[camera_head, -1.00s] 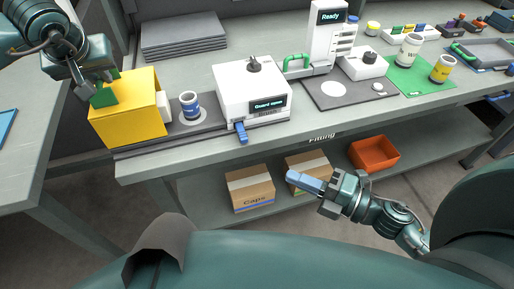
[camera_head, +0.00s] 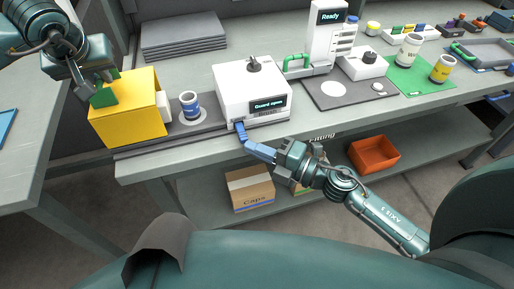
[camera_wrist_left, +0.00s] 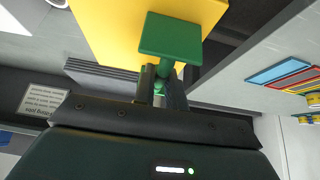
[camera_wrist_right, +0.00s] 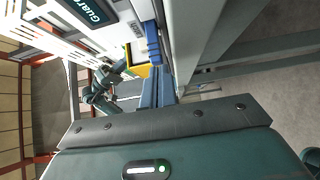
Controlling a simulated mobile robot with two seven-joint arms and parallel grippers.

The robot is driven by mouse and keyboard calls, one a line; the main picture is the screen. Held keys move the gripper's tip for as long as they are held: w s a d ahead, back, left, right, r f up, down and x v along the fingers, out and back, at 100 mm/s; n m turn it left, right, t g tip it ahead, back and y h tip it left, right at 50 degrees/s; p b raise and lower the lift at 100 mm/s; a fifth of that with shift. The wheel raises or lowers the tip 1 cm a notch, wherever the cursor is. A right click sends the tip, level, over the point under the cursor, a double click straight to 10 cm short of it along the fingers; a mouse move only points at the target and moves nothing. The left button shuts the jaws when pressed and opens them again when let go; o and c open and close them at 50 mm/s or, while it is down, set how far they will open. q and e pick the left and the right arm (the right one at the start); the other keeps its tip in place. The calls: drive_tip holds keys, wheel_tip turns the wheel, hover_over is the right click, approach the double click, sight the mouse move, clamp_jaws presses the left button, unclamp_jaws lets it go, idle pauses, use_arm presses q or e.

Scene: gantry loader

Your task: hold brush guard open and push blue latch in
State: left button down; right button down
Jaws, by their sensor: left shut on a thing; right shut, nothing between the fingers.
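The yellow brush guard (camera_head: 130,112) stands at the left end of the bench. My left gripper (camera_head: 92,92) is shut on its green handle (camera_head: 104,97); the left wrist view shows the handle plate (camera_wrist_left: 170,38) just beyond the fingers. The blue latch (camera_head: 239,129) sticks out of the front of the white machine (camera_head: 250,92), whose screen reads "Guard open". My right gripper (camera_head: 262,152) is shut and empty, its pale blue fingers pointing at the latch's outer end. In the right wrist view the latch (camera_wrist_right: 152,42) lies just ahead of the fingertips. I cannot tell whether they touch.
A blue-and-white can (camera_head: 190,105) stands between guard and machine. A green handle (camera_head: 297,62) and a display reading "Ready" (camera_head: 330,17) are to the right. Below the bench are a Caps box (camera_head: 250,190) and an orange bin (camera_head: 373,155). The bench's front edge runs below the latch.

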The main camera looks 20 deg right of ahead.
use_arm(q)
drive_tip(key=shift+a, duration=0.1)
use_arm(e)
drive_tip(key=shift+w, duration=1.5)
drive_tip(key=shift+w+d+r, duration=0.1)
use_arm(q)
drive_tip(key=shift+r, duration=0.1)
use_arm(e)
approach(246, 136)
drive_tip(key=s, duration=0.1)
drive_tip(key=s+d, duration=0.1)
drive_tip(key=s, duration=0.1)
drive_tip(key=s+f, duration=0.1)
drive_tip(key=s, duration=0.1)
drive_tip(key=shift+d, duration=0.2)
